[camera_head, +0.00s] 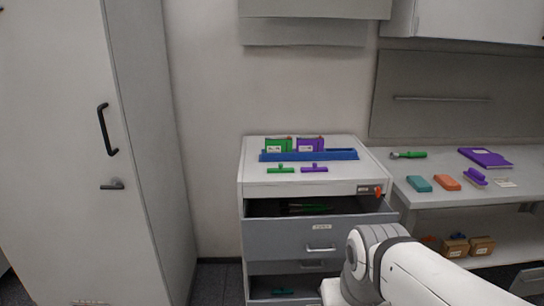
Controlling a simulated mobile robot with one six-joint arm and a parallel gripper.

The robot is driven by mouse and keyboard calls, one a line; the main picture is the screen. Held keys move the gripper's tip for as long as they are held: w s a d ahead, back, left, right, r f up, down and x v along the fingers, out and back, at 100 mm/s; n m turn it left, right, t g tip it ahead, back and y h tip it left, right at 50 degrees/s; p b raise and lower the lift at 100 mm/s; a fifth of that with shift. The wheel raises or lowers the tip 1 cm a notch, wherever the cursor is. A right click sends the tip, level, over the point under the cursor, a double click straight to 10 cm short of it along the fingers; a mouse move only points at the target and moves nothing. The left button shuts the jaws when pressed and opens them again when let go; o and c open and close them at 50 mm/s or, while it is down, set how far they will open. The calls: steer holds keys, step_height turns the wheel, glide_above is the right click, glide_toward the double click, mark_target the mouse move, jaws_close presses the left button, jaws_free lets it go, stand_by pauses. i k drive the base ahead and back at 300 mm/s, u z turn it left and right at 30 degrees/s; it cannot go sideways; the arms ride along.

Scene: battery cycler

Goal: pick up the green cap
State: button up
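A small flat green T-shaped piece, which looks like the green cap (280,170), lies on top of the white drawer cabinet (258,187), in front of a blue rack (345,154). A matching purple piece (314,168) lies just to its right, apart from it. In the rack stand a green labelled block (277,146) and a purple one (310,145). My gripper is out of view; only part of my arm shows at the lower right, well below and right of the green cap. Nothing covers the green cap.
The cabinet's upper drawer (320,239) is open with dark green items inside; a lower drawer (285,302) also stands open. A bench (425,198) at right holds a green-handled tool (408,155), coloured blocks and a purple book (485,157). A tall locker (75,180) stands left.

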mark_target(280, 170)
steer(key=u, duration=0.4)
steer(key=i, duration=1.3)
steer(key=z, duration=0.4)
